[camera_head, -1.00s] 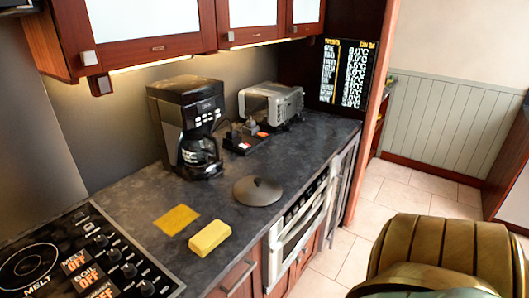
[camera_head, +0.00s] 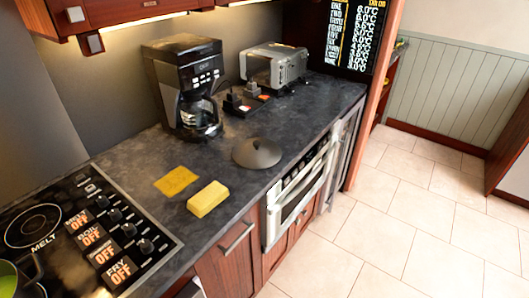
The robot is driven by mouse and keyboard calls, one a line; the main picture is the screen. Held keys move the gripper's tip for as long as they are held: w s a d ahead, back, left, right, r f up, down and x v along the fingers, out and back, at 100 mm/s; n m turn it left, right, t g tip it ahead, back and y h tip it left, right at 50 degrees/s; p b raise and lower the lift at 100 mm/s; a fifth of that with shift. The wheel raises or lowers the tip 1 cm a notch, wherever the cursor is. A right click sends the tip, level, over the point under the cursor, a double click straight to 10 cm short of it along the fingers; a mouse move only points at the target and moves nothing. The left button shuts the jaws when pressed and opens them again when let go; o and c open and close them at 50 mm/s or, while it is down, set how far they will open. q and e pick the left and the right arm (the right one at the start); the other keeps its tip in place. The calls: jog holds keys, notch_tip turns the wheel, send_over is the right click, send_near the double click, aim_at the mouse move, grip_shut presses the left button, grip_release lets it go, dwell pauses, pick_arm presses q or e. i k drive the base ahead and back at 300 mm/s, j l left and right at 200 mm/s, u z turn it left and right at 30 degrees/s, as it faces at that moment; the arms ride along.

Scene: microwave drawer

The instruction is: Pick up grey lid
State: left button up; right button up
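The grey lid (camera_head: 257,152) lies flat on the dark countertop, knob side up, near the counter's front edge in the head view. It is right of the yellow sponge and in front of the coffee maker. Nothing touches it from above. Neither of my grippers shows in the current view.
A yellow sponge (camera_head: 207,198) and a flat yellow cloth (camera_head: 176,181) lie left of the lid. A coffee maker (camera_head: 182,88) and a toaster (camera_head: 273,66) stand behind it. The stove (camera_head: 78,235) is at left. The tiled floor (camera_head: 400,220) at right is clear.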

aim_at(252, 153)
jog(key=u, duration=2.15)
jog(key=l+z, duration=0.2)
jog(key=l, duration=1.95)
